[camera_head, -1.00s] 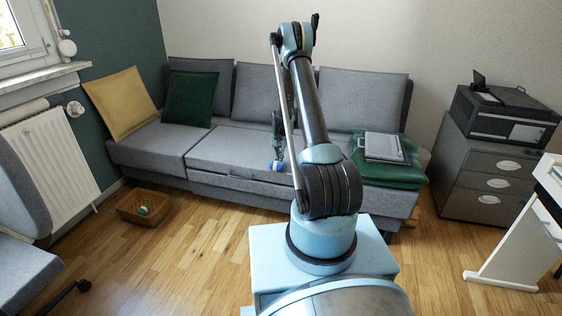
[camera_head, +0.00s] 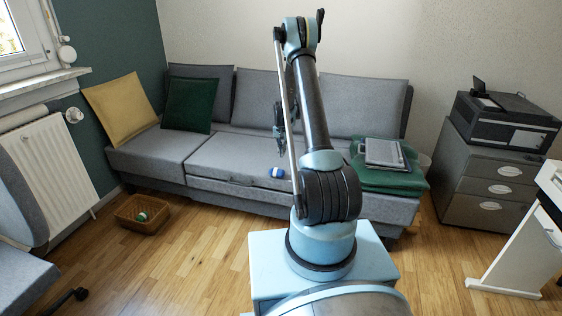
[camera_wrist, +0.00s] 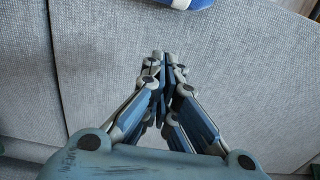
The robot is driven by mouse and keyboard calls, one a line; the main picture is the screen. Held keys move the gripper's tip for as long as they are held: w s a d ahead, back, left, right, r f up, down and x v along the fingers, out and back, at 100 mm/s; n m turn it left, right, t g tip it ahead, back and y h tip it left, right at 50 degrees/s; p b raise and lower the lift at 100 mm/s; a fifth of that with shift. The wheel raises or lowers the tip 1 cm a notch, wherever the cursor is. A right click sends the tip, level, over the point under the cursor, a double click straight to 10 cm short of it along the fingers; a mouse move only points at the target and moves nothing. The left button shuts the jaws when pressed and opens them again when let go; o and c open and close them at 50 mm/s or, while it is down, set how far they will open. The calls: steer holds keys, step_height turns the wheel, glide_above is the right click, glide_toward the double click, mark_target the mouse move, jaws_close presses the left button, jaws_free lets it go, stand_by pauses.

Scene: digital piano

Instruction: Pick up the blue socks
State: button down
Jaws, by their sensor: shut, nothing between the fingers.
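The blue socks (camera_head: 277,172), a small rolled blue and white bundle, lie on the front part of the grey sofa seat. In the wrist view, part of the blue socks (camera_wrist: 192,4) shows at the top edge; the rest is cut off. My gripper (camera_wrist: 166,62) is shut and empty, its fingers together and apart from the socks. In the head view my gripper (camera_head: 278,135) is above and behind the socks, small and partly hidden by my arm.
The grey sofa (camera_head: 225,160) holds yellow (camera_head: 122,105) and green (camera_head: 189,105) cushions, and a tablet-like device (camera_head: 384,153) on a folded green cloth (camera_head: 388,178). A wicker basket (camera_head: 130,224) with a small green and white roll stands on the floor at left.

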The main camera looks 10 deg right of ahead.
mark_target(277, 169)
step_height(277, 169, up, 3)
steer(key=c, duration=1.6)
jaws_free()
steer(key=shift+s+a+r, duration=0.2)
steer(key=shift+s+r, duration=0.05)
steer(key=shift+r, duration=0.2)
steer(key=o, duration=1.4)
steer(key=s+r, duration=0.1)
steer(key=s+a+r, duration=0.1)
steer(key=s, duration=0.1)
steer(key=s+a+r, duration=0.1)
steer(key=r, duration=0.1)
steer(key=shift+s, duration=0.2)
steer(key=shift+o, duration=0.3)
steer(key=s, duration=0.1)
steer(key=s+a+r, duration=0.1)
steer(key=s+r, duration=0.1)
steer(key=shift+s+a+r, duration=0.15)
steer(key=shift+s+a, duration=0.2)
step_height(277, 169, down, 12)
steer(key=shift+f, duration=0.1)
steer(key=shift+w+d+f, duration=0.1)
steer(key=shift+f, duration=1.15)
steer(key=shift+w+f, duration=0.1)
steer(key=shift+f, duration=1.15)
